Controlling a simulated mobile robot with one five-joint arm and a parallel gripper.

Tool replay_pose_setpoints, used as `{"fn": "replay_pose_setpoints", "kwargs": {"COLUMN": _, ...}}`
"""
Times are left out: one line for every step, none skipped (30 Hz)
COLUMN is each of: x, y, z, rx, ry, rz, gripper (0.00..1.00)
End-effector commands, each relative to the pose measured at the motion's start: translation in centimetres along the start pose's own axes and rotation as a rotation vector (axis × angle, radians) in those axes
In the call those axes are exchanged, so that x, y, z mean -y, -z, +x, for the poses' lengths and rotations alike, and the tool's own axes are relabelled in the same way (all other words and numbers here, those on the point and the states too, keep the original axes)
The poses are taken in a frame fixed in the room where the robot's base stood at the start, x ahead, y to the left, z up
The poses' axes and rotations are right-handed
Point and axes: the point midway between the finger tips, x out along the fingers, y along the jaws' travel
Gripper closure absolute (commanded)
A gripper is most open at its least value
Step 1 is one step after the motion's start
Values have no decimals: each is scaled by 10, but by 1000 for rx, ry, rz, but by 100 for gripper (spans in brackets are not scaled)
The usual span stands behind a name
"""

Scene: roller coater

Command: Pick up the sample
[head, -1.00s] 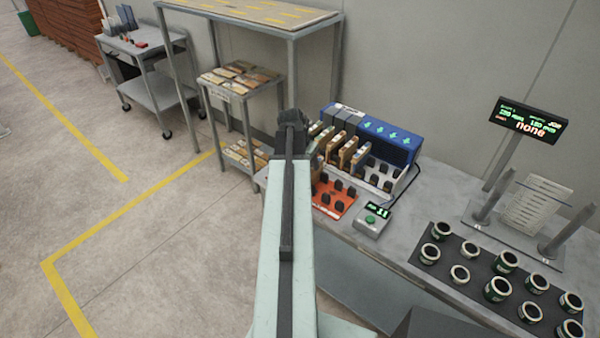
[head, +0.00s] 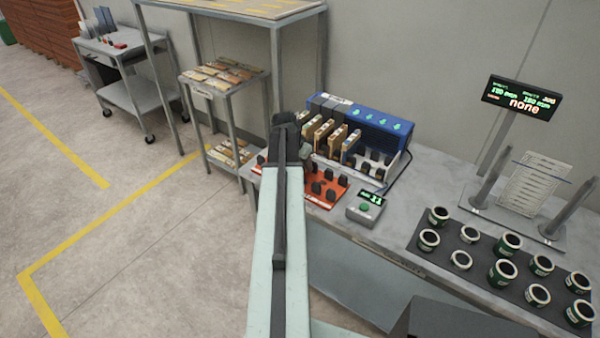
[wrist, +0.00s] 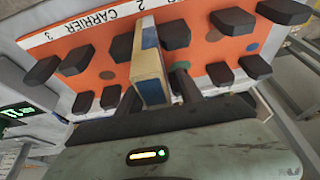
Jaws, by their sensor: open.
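The sample, a thin wooden block with a blue patch (wrist: 150,65), stands between black pegs on the orange carrier (wrist: 110,62) in the wrist view, near the printed number 2. My gripper (wrist: 158,98) is open, with its dark fingers low in the picture, either side of the sample's near end. I cannot tell whether they touch it. In the head view my gripper (head: 292,140) is over the left part of the orange carrier (head: 325,192), and my arm hides the sample there.
A blue rack (head: 365,125) with several upright panels stands behind the carrier. A small box with a green button (head: 366,207) is to its right. Several cans stand on a dark mat (head: 475,280). A display (head: 522,97) reads "none". A shelf of wooden samples (head: 222,85) is at left.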

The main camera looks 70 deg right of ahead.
Motion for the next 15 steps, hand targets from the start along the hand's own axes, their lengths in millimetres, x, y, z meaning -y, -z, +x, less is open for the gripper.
{"fn": "replay_pose_setpoints", "kwargs": {"x": 0, "y": -1, "z": 8, "rx": 0, "ry": 0, "rz": 0, "gripper": 56}}
{"fn": "replay_pose_setpoints", "kwargs": {"x": 0, "y": -1, "z": 7, "rx": 0, "ry": 0, "rz": 0, "gripper": 56}}
{"fn": "replay_pose_setpoints", "kwargs": {"x": 0, "y": 0, "z": 5, "rx": 0, "ry": 0, "rz": 0, "gripper": 56}}
{"fn": "replay_pose_setpoints", "kwargs": {"x": 0, "y": 0, "z": 4, "rx": 0, "ry": 0, "rz": -1, "gripper": 56}}
{"fn": "replay_pose_setpoints", "kwargs": {"x": 0, "y": 0, "z": 4, "rx": 0, "ry": 0, "rz": -1, "gripper": 56}}
{"fn": "replay_pose_setpoints", "kwargs": {"x": 0, "y": 0, "z": 4, "rx": 0, "ry": 0, "rz": -1, "gripper": 56}}
{"fn": "replay_pose_setpoints", "kwargs": {"x": 0, "y": 0, "z": 4, "rx": 0, "ry": 0, "rz": -1, "gripper": 56}}
{"fn": "replay_pose_setpoints", "kwargs": {"x": 0, "y": 0, "z": 4, "rx": 0, "ry": 0, "rz": -1, "gripper": 56}}
{"fn": "replay_pose_setpoints", "kwargs": {"x": 0, "y": 0, "z": 4, "rx": 0, "ry": 0, "rz": -1, "gripper": 56}}
{"fn": "replay_pose_setpoints", "kwargs": {"x": 1, "y": 0, "z": 4, "rx": 0, "ry": 0, "rz": -1, "gripper": 56}}
{"fn": "replay_pose_setpoints", "kwargs": {"x": 1, "y": 0, "z": 4, "rx": 0, "ry": 1, "rz": -1, "gripper": 56}}
{"fn": "replay_pose_setpoints", "kwargs": {"x": 1, "y": -1, "z": 4, "rx": 0, "ry": 0, "rz": -2, "gripper": 56}}
{"fn": "replay_pose_setpoints", "kwargs": {"x": 1, "y": -1, "z": 5, "rx": 0, "ry": 1, "rz": -2, "gripper": 56}}
{"fn": "replay_pose_setpoints", "kwargs": {"x": 1, "y": -1, "z": 5, "rx": 0, "ry": 1, "rz": -2, "gripper": 56}}
{"fn": "replay_pose_setpoints", "kwargs": {"x": 1, "y": -1, "z": 6, "rx": 0, "ry": 1, "rz": -2, "gripper": 56}}
